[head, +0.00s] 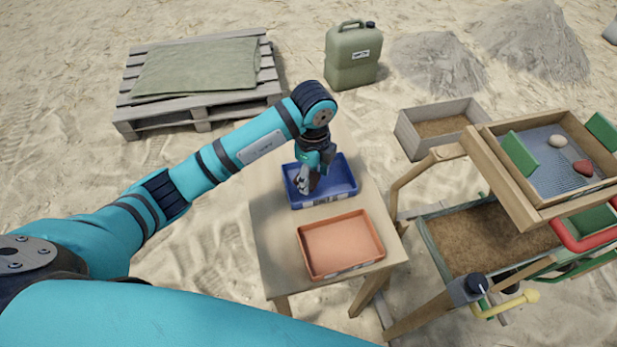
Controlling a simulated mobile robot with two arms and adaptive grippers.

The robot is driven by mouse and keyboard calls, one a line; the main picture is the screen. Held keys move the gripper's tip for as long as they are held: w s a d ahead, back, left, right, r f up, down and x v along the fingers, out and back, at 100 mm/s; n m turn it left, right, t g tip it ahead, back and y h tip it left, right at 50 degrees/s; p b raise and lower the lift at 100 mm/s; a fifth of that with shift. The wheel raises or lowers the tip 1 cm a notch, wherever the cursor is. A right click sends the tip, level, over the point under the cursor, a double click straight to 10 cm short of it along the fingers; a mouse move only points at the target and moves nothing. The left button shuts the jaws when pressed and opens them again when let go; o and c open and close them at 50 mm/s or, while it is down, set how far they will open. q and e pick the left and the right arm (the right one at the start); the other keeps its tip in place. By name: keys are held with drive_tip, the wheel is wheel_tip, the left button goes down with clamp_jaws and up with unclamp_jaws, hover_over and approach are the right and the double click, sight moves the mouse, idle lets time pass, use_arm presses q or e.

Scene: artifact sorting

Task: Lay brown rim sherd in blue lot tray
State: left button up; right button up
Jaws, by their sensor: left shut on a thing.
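The blue lot tray (345,184) sits on the far part of a small wooden table. My left gripper (306,186) points down over the left side of this tray, with its fingertips low inside or just above it. It is shut on a small brown piece (314,182), which fits the brown rim sherd. The fingers hide most of the sherd, and I cannot tell whether it touches the tray floor. My right gripper is not in view.
An empty orange tray (342,246) sits nearer on the same table (272,250). At right stands a wooden sieve frame (500,177) with a red piece (584,167) and a pale stone (557,141) on its mesh. A green jerrycan (352,58) and a pallet (200,113) stand behind.

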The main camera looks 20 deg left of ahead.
use_arm(q)
drive_tip(key=shift+w+a+f, duration=0.1)
drive_tip(key=shift+w+a, duration=0.15)
drive_tip(key=shift+a, duration=0.3)
wheel_tip(320, 180, down, 3)
drive_tip(key=shift+r+p, duration=0.1)
drive_tip(key=shift+p, duration=0.2)
drive_tip(key=shift+f, duration=0.3)
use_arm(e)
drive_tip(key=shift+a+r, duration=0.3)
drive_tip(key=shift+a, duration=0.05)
use_arm(q)
drive_tip(key=shift+f, duration=0.1)
drive_tip(key=o, duration=1.1)
